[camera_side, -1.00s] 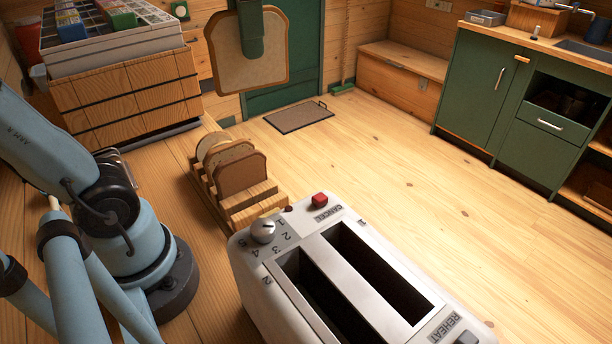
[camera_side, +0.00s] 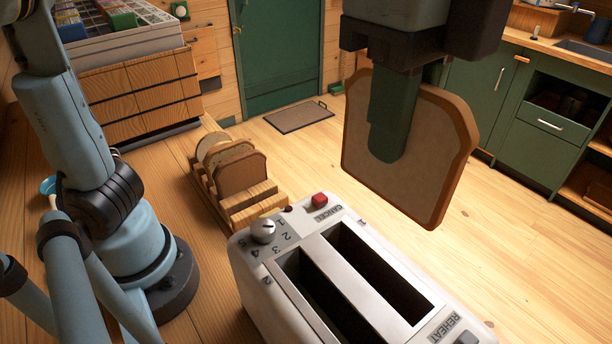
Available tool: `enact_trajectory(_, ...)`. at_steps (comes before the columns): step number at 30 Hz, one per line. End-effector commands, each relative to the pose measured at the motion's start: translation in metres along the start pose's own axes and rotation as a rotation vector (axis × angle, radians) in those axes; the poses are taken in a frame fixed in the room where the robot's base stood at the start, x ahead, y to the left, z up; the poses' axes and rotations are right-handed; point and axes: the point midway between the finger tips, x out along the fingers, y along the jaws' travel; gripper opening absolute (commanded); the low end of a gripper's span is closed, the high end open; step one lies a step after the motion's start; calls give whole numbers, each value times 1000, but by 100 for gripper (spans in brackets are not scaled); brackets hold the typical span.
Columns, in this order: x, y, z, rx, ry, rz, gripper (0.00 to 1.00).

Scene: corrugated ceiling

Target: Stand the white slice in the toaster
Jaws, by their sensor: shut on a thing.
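The white slice (camera_side: 433,160) is pale with a brown crust. It hangs upright in my gripper (camera_side: 388,150), which is shut on it. One green finger shows in front of the slice; the other is hidden behind it. The slice is in the air, above and behind the right part of the toaster in the picture. The white toaster (camera_side: 250,285) stands at the front centre with two long dark slots, both empty as far as I can see. A red cancel button, a numbered dial and a reheat button are on its top.
A wooden rack (camera_side: 262,207) holding several bread slices (camera_side: 241,175) stands behind the toaster's left end. A wooden crate (camera_side: 130,95) with a white grid tray (camera_side: 125,42) is at the back left. Green cabinets (camera_side: 545,140) stand at the right, beyond open floor.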

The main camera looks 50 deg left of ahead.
Motion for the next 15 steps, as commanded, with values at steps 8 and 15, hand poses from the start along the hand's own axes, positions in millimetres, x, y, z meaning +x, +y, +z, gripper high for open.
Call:
enact_trajectory(8,27,6,-9,49,0,0,3)
enact_trajectory(15,49,6,-9,47,0,0,3)
